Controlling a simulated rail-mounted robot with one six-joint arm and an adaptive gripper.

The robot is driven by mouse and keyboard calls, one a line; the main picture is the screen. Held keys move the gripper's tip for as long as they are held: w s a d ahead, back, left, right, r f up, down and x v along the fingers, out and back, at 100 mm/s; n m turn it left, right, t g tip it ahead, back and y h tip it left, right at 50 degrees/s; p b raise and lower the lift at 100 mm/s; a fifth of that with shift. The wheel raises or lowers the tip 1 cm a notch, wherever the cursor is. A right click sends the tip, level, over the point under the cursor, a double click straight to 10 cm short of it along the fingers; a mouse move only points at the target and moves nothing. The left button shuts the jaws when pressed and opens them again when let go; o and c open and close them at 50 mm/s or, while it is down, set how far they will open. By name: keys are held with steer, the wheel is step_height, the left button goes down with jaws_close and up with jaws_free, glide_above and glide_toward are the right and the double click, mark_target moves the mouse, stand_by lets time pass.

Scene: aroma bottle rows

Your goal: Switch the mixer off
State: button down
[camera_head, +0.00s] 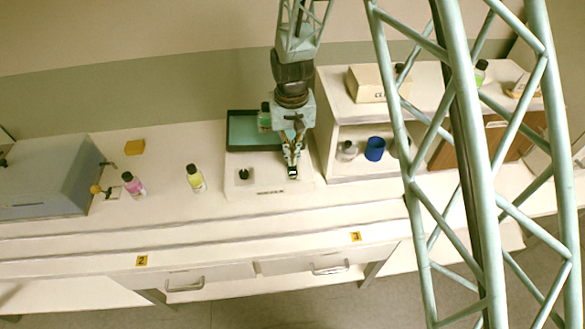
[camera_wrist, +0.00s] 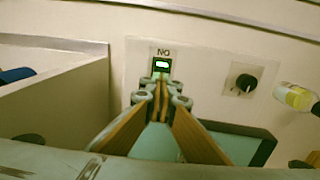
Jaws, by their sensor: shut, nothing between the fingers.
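The mixer (camera_head: 235,190) is a pale box on the bench with a dark-rimmed teal platform (camera_head: 240,133) at its back. A green bottle (camera_head: 264,117) stands on the platform, partly behind my arm. My gripper (camera_head: 292,166) is shut and empty, pointing down at the switch. In the wrist view its fingertips (camera_wrist: 162,88) are just short of the switch; I cannot tell whether they touch it.
A yellow bottle (camera_head: 196,179) and a pink bottle (camera_head: 134,186) stand left of the mixer. A shelf unit (camera_head: 338,105) with a blue cup (camera_head: 375,148) stands close on the right. The bench strip in front of the mixer is clear.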

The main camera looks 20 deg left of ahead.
steer(key=shift+f+b, duration=0.55)
steer(key=shift+f, duration=0.4)
stand_by(1.1)
steer(key=shift+r, duration=0.15)
steer(key=shift+r+p, duration=1.45)
steer(key=shift+r, duration=1.9)
steer(key=shift+r, duration=0.1)
